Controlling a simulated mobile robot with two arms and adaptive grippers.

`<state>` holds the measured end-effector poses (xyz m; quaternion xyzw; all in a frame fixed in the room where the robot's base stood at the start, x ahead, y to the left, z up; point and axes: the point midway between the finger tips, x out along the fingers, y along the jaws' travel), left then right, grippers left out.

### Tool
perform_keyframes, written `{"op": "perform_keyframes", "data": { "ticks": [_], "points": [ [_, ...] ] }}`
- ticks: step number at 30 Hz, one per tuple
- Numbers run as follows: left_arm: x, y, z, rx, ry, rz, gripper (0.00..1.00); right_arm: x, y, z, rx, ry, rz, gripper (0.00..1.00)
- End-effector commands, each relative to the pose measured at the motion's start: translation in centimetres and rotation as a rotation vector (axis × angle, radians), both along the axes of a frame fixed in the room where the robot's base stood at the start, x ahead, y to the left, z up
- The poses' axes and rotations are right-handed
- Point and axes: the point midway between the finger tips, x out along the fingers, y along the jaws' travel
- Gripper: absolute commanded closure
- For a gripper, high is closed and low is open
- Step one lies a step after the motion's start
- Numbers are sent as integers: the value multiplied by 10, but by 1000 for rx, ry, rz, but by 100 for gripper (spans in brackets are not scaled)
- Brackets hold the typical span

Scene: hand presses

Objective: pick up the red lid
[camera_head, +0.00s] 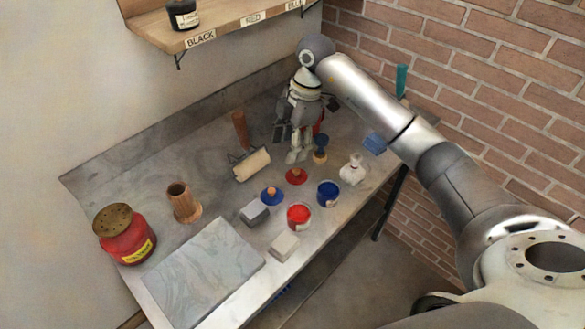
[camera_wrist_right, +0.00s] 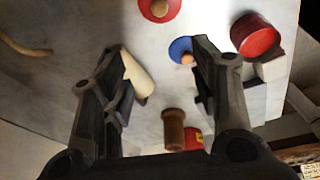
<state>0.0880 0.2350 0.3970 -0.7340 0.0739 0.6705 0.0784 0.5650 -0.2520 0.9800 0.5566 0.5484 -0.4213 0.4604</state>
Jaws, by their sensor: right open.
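The red lid (camera_head: 296,177) is a small round disc with a wooden knob, lying on the metal table behind the blue lid (camera_head: 272,196) and the red paint can (camera_head: 299,214). In the right wrist view the red lid (camera_wrist_right: 160,10) is cut by the top edge, beyond the fingertips. My right gripper (camera_head: 290,148) hangs over the table just behind the red lid, apart from it. Its fingers stand wide apart in the right wrist view (camera_wrist_right: 163,58), with nothing held between them. My left gripper is not in view.
A blue paint can (camera_head: 328,193), a white bottle (camera_head: 353,170) and a blue-topped stamp (camera_head: 320,148) stand to the right. Grey blocks (camera_head: 254,212), a wooden cup (camera_head: 183,203) and a stone slab (camera_head: 205,275) are nearer.

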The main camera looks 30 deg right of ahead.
Motion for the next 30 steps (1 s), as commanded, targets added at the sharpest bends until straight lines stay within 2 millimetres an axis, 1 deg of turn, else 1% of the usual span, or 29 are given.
{"op": "perform_keyframes", "data": {
  "ticks": [1, 3, 5, 6, 12, 15, 20, 24, 27, 30],
  "points": [
    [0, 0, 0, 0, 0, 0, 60, -1, -13, 3, -41, 20, -34, 45],
    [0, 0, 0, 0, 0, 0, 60, -2, -24, 5, -80, 41, -68, 45],
    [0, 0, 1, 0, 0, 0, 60, -3, -29, 3, -97, 52, -83, 45],
    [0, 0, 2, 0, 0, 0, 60, -4, -30, -2, -103, 57, -87, 45],
    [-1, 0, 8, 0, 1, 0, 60, -4, -26, -34, -103, 59, -88, 45],
    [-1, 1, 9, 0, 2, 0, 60, -4, -24, -44, -102, 58, -86, 45],
    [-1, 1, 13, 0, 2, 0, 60, -5, -24, -55, -103, 59, -87, 45],
    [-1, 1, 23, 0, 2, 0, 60, -6, -23, -75, -101, 59, -87, 45],
    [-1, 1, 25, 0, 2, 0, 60, -5, -21, -90, -101, 57, -86, 45],
    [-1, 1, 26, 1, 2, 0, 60, -5, -21, -99, -101, 56, -86, 45]
  ]
}}
